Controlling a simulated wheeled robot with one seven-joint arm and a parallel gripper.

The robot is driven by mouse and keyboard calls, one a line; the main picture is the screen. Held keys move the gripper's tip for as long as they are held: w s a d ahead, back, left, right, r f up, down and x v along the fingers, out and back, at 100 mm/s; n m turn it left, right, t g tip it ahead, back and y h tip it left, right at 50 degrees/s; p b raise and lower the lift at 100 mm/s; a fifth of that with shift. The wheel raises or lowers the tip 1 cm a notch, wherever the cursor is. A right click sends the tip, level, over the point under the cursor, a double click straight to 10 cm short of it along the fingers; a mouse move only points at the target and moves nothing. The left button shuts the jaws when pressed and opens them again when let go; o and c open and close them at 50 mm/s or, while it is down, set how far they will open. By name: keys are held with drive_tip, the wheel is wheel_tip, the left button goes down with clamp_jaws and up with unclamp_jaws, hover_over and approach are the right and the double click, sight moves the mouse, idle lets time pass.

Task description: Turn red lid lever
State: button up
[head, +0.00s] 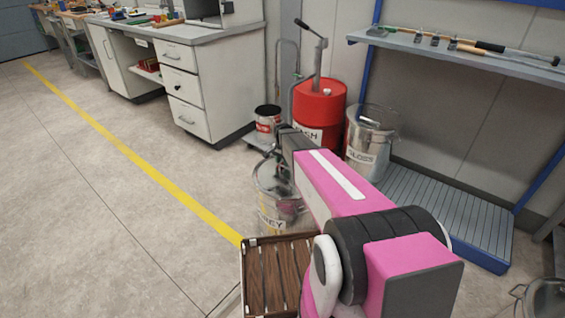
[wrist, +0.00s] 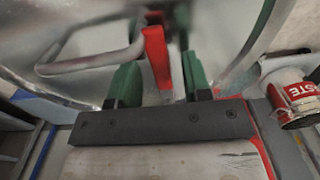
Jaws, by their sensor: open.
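The red lid lever (wrist: 156,56) stands upright in the wrist view, on or just in front of a shiny metal lid (wrist: 75,25). My gripper (wrist: 161,76) has its two green fingers spread, one on each side of the lever. The lever looks to be between them; I cannot tell whether either finger touches it. In the head view, a metal pot (head: 275,212) with a label ending in "EY" stands below the end of my arm. My arm covers part of it, and I cannot make out the lever or the fingers there.
A wire handle (wrist: 92,62) stands left of the lever. A small can with a red label (head: 268,120), a red drum (head: 318,112) and a "GLOSS" pot (head: 368,140) stand behind. A slatted wooden crate (head: 268,272) is in front. Open floor lies left.

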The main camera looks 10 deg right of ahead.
clamp_jaws()
